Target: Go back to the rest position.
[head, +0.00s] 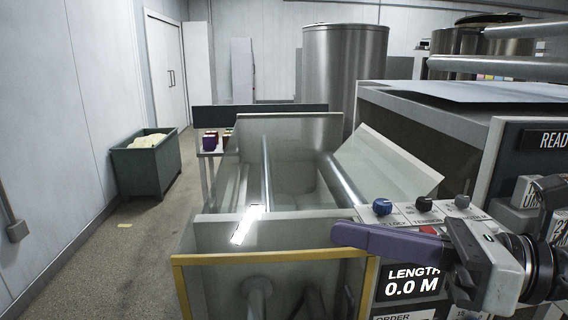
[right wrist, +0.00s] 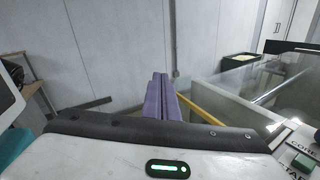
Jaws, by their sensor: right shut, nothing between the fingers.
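My right gripper (head: 338,236) comes in from the right in the head view, in front of the machine's control panel. Its purple fingers point left and are shut with nothing between them. In the right wrist view the closed fingers (right wrist: 159,82) stand side by side, pointing towards the pale wall. My left gripper is not in view.
The machine's control panel (head: 388,222) with knobs lies just behind my right gripper. A display (head: 410,282) reads "LENGTH 0.0 M". A clear guard with a yellow edge (head: 268,259) stands to the left.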

